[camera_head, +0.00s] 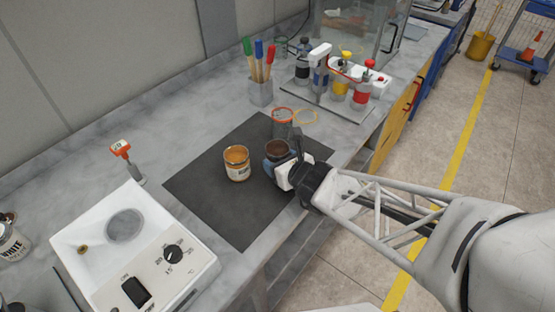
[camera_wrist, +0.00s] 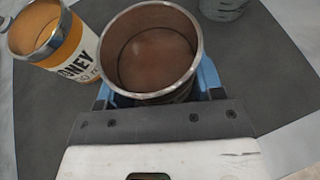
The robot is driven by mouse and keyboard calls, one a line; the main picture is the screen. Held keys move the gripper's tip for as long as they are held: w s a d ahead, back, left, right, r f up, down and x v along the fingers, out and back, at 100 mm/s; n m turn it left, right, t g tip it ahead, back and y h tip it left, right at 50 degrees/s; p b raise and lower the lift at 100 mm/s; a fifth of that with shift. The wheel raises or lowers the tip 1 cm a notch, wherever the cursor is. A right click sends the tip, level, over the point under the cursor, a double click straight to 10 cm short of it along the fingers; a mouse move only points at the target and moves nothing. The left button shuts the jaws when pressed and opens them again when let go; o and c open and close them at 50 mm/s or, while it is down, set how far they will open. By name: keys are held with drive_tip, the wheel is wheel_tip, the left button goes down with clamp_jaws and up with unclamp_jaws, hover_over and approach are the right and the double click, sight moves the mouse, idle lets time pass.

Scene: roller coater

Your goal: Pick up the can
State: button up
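A brown can (camera_head: 277,150) with an open top and metal rim stands at the right side of the dark mat. My gripper (camera_wrist: 157,88) has a blue finger on each side of this brown can (camera_wrist: 150,52). The can's rim hides the inner faces of the fingers, so I cannot tell whether they touch it. A yellow-orange can (camera_head: 237,163) with a white label stands on the mat to the left. It also shows in the wrist view (camera_wrist: 60,40), close beside the brown can.
A dark mat (camera_head: 205,195) lies on the grey bench. A holder with brushes (camera_head: 261,93) and a bottle rack (camera_head: 345,95) stand farther back. A white hotplate device (camera_head: 135,255) sits at lower left.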

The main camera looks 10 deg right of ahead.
sight(284, 155)
drive_tip(key=shift+c, duration=1.2)
drive_tip(key=shift+r, duration=1.75)
drive_tip(key=s+d, duration=0.1)
drive_tip(key=s, duration=0.6)
drive_tip(key=s+d+r, duration=0.1)
drive_tip(key=s+d, duration=0.1)
drive_tip(key=s, duration=0.6)
drive_tip(key=shift+s+d+r, duration=0.25)
drive_tip(key=shift+s+d, duration=0.05)
drive_tip(key=shift+w, duration=0.1)
